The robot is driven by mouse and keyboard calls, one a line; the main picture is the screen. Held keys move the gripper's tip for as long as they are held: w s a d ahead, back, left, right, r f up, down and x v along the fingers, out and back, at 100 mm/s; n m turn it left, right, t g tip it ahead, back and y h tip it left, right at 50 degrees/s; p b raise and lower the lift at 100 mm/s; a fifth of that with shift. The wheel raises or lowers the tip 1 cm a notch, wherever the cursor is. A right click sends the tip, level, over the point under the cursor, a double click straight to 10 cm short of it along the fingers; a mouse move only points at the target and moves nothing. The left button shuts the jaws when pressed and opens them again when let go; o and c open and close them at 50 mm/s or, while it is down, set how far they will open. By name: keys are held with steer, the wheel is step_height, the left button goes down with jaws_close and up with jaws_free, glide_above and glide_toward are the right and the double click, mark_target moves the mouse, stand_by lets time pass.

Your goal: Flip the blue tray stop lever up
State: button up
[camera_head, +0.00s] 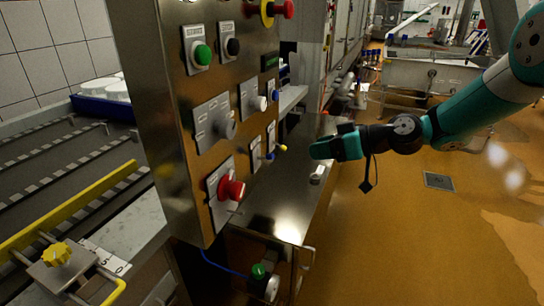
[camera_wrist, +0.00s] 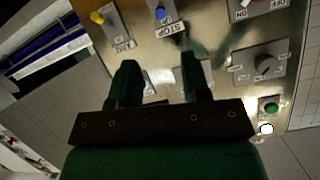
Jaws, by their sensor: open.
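The blue-tipped lever (camera_wrist: 161,13) sits on a small plate marked STOP on the metal control panel, near the top edge of the wrist view. In the head view a blue lever tip (camera_head: 270,156) shows low on the panel's right side, beside a yellow one. My gripper (camera_head: 318,151) is in front of the panel, to the right of the levers in the head view, and touches none of them. In the wrist view its two fingers (camera_wrist: 160,75) are apart with nothing between them. The lever's exact tilt is hard to tell.
A yellow-tipped lever (camera_wrist: 98,17) is next to the blue one. The panel (camera_head: 170,110) also carries a red emergency button (camera_head: 232,189), rotary knobs and a green button (camera_head: 202,54). A metal ledge (camera_head: 285,195) lies below my gripper. Open floor (camera_head: 400,230) is to the right.

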mark_target(272, 156)
steer(key=p+x, duration=0.1)
steer(key=x, duration=1.2)
steer(key=shift+w+a, duration=0.1)
steer(key=shift+a, duration=0.15)
